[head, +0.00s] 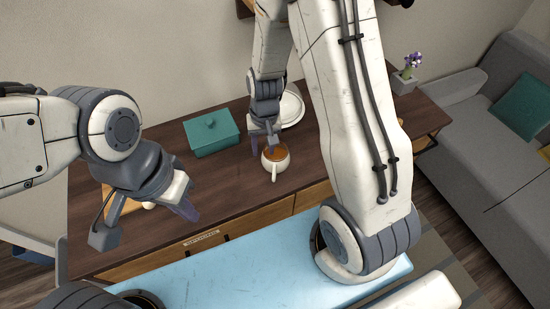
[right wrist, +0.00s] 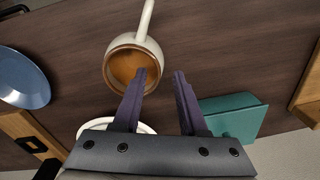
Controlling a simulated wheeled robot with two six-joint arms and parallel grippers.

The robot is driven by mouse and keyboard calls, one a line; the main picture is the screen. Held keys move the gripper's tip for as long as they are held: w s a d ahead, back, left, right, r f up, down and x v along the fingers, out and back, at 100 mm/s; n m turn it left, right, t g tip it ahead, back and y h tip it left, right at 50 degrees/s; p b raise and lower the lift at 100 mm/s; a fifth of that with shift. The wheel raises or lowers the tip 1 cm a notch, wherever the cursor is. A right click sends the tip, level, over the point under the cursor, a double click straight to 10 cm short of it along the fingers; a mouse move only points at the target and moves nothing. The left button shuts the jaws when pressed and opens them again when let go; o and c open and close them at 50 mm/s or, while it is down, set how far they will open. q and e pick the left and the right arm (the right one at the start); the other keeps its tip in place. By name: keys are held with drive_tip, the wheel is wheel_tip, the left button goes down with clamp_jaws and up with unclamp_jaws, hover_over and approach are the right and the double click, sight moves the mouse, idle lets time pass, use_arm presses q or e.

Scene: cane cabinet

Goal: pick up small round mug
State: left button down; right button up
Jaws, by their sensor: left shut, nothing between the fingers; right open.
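The small round mug (head: 281,166) is white with a brown inside and stands upright on the dark wooden cabinet top, its handle towards the front. In the right wrist view the mug (right wrist: 150,50) lies left of centre, handle pointing up. My right gripper (head: 273,146) is open just above the mug's back rim. In the right wrist view its left fingertip overlaps the mug's opening and the other is right of the mug; whether either touches is unclear. My left gripper (head: 188,211) is shut and empty, over the cabinet's front left part.
A teal lidded box (head: 212,134) stands left of the mug; it also shows in the right wrist view (right wrist: 236,116). A white plate (head: 292,108) is behind the mug. A blue plate (right wrist: 24,80) is at the left of the right wrist view. A flower pot (head: 404,82) stands back right.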

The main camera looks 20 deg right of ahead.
sight(264, 152)
wheel_tip(264, 152, down, 4)
drive_tip(key=shift+r, duration=0.25)
clamp_jaws()
idle(1.3)
